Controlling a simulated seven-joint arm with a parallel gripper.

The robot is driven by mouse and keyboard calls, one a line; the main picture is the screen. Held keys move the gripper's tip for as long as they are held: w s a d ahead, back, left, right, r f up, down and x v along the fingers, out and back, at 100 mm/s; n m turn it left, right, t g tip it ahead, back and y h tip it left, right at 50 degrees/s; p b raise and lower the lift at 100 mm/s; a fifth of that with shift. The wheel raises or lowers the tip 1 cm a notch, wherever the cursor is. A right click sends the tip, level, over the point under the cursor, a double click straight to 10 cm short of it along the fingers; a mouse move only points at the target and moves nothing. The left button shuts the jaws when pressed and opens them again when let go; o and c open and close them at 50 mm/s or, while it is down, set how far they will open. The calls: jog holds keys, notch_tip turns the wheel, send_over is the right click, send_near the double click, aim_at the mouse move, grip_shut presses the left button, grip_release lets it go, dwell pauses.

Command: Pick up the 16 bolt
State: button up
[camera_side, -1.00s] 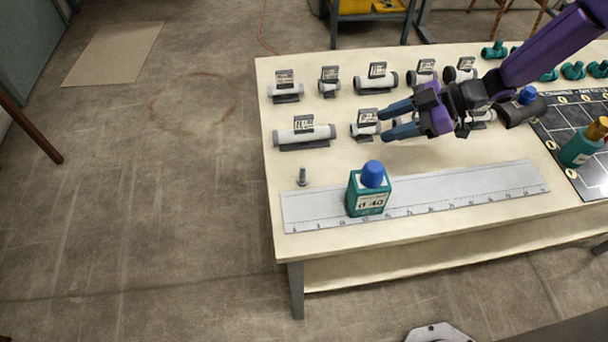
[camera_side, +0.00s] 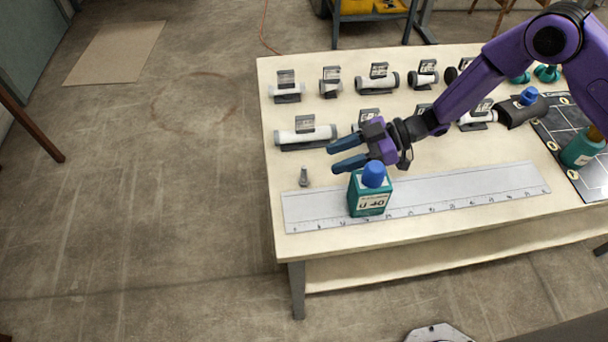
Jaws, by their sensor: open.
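A small grey bolt (camera_side: 304,176) stands upright on the table near its left edge, just above the left end of the ruler. No number can be read on it. My gripper (camera_side: 332,157) is open and empty, with its two blue fingers pointing left. In the picture it is to the right of the bolt and a little higher, apart from it, above and behind the blue-capped bottle.
A teal bottle with a blue cap (camera_side: 369,190) stands on the long grey ruler (camera_side: 460,186), close right of the bolt. Labelled white pipes on stands, such as one pipe (camera_side: 305,136), line the back. A dark board (camera_side: 565,125) lies at right.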

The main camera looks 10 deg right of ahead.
send_over(310, 182)
jog(key=shift+w+f, duration=0.2)
jog(key=shift+f, duration=1.15)
jog(key=shift+d, duration=0.1)
grip_shut()
